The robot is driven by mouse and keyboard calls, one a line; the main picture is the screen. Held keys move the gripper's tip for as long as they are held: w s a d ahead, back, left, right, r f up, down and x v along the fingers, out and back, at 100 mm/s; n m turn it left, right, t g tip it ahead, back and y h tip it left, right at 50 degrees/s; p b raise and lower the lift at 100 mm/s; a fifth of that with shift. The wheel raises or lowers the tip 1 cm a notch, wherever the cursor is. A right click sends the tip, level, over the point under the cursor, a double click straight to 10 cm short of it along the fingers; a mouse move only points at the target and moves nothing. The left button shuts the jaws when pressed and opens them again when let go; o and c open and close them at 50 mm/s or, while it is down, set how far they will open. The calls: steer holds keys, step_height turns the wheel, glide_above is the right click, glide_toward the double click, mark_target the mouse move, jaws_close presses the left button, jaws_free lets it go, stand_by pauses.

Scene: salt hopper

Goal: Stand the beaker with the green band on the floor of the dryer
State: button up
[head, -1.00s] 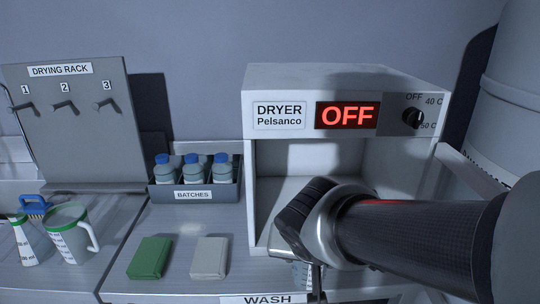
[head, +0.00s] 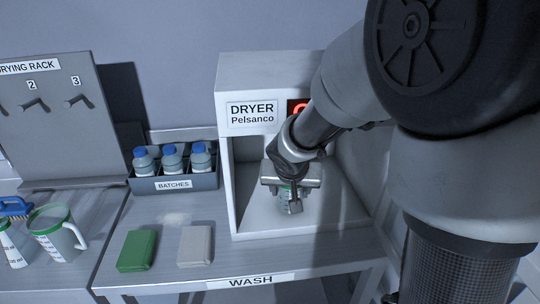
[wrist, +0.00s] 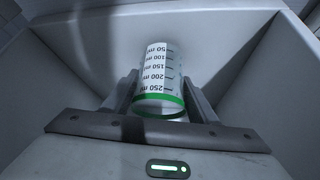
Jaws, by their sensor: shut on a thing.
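The beaker (wrist: 158,72) is clear with volume marks and a green band at the end nearest the wrist camera. My gripper (wrist: 158,95) is shut on it, one finger on each side. In the head view my gripper (head: 291,196) is inside the open front of the dryer (head: 243,160), low over its floor (head: 255,218). There the beaker is mostly hidden behind the fingers and looks about upright. I cannot tell whether its base touches the floor.
A batches rack (head: 190,182) with blue-capped bottles stands left of the dryer. A green block (head: 137,251) and a pale block (head: 195,246) lie on the bench. A green-rimmed jug (head: 55,232) stands at far left. The dryer's walls are close around my gripper.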

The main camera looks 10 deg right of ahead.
steer(key=shift+w+d, duration=0.2)
steer(key=shift+w, duration=0.4)
steer(key=shift+s+a+f, duration=0.1)
steer(key=shift+s+f, duration=0.05)
steer(key=shift+f, duration=0.15)
steer(key=shift+f+b, duration=0.2)
steer(key=shift+b, duration=0.1)
steer(key=o, duration=1.1)
steer(key=shift+r+p, duration=0.4)
steer(key=shift+r, duration=0.1)
steer(key=p+v, duration=0.1)
steer(key=v, duration=0.6)
steer(key=shift+s+f+p, duration=0.1)
steer(key=shift+s+p, duration=0.05)
steer(key=shift+p, duration=0.25)
